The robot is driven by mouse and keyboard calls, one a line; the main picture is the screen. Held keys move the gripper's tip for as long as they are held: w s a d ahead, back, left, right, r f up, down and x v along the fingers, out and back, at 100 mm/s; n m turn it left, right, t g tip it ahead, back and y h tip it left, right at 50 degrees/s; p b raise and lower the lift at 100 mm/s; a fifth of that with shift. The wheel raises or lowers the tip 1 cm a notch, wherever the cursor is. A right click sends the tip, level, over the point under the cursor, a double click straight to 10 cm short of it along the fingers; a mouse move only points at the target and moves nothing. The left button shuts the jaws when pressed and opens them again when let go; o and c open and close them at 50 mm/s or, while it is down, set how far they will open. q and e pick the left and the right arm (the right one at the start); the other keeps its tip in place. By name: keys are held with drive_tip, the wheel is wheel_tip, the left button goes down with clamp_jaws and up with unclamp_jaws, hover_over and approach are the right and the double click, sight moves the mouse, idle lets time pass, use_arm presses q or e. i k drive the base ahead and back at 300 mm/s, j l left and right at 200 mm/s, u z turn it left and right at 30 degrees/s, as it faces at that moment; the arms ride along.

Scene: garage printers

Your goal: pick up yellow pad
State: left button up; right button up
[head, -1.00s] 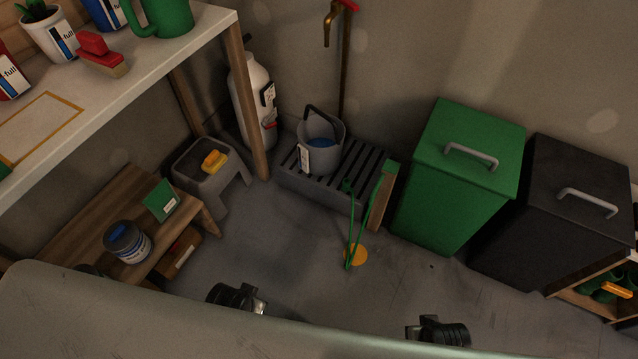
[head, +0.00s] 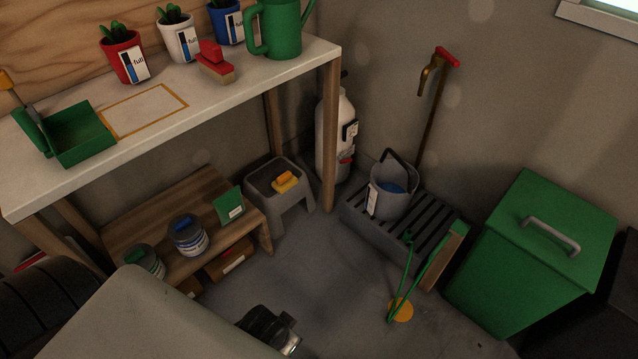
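A small yellow pad (head: 286,182) lies on top of the grey step stool (head: 268,178), under the right end of the workbench. A flat orange-yellow disc (head: 400,309) lies on the floor beside the slatted grey platform, with green handles crossing it. My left gripper (head: 288,336) shows in part at the bottom, low in front of the stool and well apart from the pad. Its fingers are too dark and cut off to tell whether it is open. My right gripper is out of view.
The white workbench (head: 210,110) overhangs the low wooden shelf (head: 130,225) beside the stool. A bench leg and white cylinder (head: 334,135) stand right of the stool. The slatted platform (head: 362,224) and green bin (head: 540,240) are further right. Floor before the stool is clear.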

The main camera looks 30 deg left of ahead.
sight(286, 181)
drive_tip(key=u, duration=0.4)
drive_tip(key=i+u, duration=0.1)
drive_tip(key=u, duration=0.65)
drive_tip(key=i+l+u, duration=0.1)
drive_tip(key=u, duration=0.25)
